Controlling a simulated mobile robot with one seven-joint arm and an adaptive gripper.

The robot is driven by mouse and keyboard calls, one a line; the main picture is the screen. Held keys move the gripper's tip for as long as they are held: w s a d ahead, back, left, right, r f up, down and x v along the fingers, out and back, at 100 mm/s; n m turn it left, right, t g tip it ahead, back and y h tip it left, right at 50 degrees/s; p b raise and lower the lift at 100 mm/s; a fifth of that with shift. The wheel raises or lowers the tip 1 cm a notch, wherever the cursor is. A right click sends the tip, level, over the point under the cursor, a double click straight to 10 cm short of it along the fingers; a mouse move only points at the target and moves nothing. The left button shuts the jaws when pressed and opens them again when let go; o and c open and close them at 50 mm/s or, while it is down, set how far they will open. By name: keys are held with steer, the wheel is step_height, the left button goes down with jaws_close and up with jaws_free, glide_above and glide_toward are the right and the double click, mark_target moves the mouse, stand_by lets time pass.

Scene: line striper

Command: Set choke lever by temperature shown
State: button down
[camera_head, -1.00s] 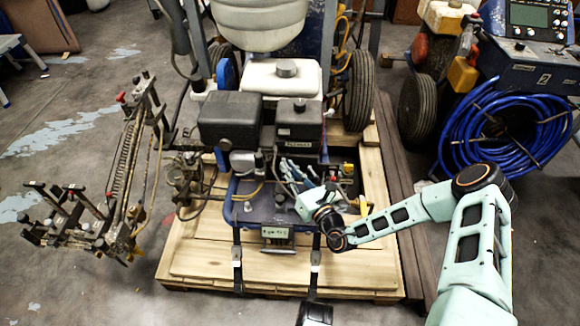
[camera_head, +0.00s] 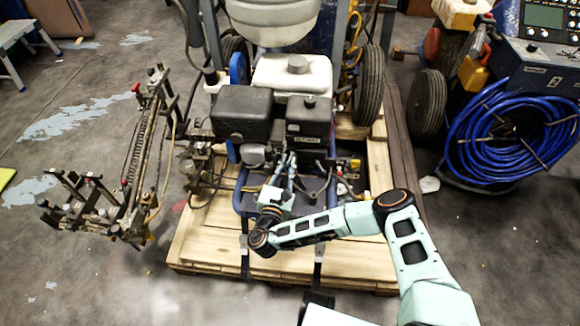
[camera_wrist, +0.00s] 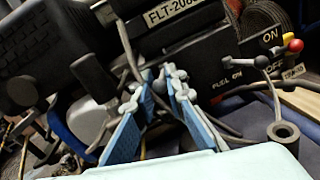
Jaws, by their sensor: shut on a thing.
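My gripper (camera_head: 288,165) reaches in at the front of the engine on the blue line striper (camera_head: 240,200). In the wrist view its two blue fingers (camera_wrist: 162,82) are closed around a small grey lever knob (camera_wrist: 147,75) below the black engine housing. Part of this lever is hidden by the fingers, and I cannot tell its exact setting. To the right, a grey-knobbed lever (camera_wrist: 262,61) sits beside the FUEL ON, ON and OFF markings. No temperature reading is legible. The labelled panel at the striper's front is hidden behind my arm.
The striper stands on a wooden pallet (camera_head: 205,248). A rack of metal brackets (camera_head: 95,205) stands at left. A coiled blue hose (camera_head: 515,130) and a machine with a display (camera_head: 556,17) are at right. Grey cables and a ring-ended part (camera_wrist: 283,133) lie close by.

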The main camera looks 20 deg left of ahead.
steer(key=shift+a+m+h+b, duration=0.3)
steer(key=shift+a+h, duration=0.1)
steer(key=shift+a, duration=0.1)
steer(key=c, duration=2.2)
jaws_free()
steer(key=shift+d, duration=0.1)
step_height(320, 180, up, 10)
steer(key=shift+r, duration=0.1)
